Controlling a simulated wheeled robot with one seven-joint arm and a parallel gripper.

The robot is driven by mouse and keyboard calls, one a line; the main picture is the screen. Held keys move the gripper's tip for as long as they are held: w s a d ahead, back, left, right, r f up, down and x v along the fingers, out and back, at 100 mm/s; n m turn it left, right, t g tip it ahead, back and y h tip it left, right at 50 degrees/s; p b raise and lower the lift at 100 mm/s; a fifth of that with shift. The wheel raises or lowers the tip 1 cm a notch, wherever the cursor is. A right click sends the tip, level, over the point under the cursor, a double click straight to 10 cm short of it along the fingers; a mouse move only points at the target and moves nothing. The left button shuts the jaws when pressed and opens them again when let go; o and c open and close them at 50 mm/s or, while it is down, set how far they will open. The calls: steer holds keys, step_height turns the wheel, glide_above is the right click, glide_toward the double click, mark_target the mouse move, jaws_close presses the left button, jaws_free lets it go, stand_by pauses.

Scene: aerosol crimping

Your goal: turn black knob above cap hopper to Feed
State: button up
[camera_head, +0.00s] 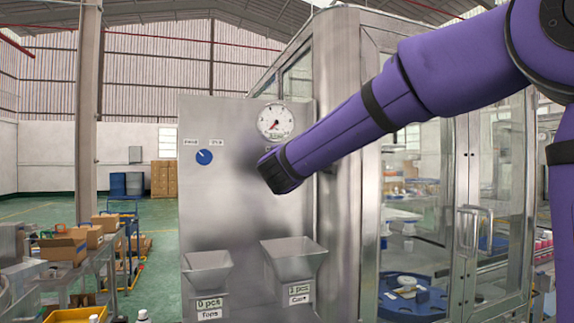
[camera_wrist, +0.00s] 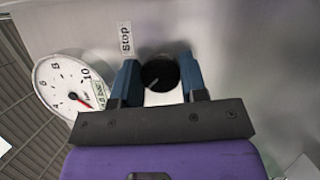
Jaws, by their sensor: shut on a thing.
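My gripper (camera_wrist: 160,85) has its two blue fingers on either side of the black knob (camera_wrist: 160,73), shut on it, in the wrist view. A "Stop" label (camera_wrist: 126,38) sits to the upper left of the knob; the Feed label cannot be read. In the head view my gripper (camera_head: 270,170) is against the steel panel (camera_head: 225,120), hiding the knob.
A round gauge (camera_head: 275,121) is just above my gripper; it also shows in the wrist view (camera_wrist: 72,88). A blue knob (camera_head: 204,157) is to the left on the panel, above the tops hopper (camera_head: 207,268). A glass-doored machine cabinet (camera_head: 440,180) stands at the right.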

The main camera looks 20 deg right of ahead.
steer(key=shift+f, duration=0.1)
steer(key=o, duration=0.9)
steer(key=shift+s, duration=0.1)
steer(key=v, duration=1)
steer(key=shift+s+a, duration=0.15)
steer(key=shift+s, duration=0.1)
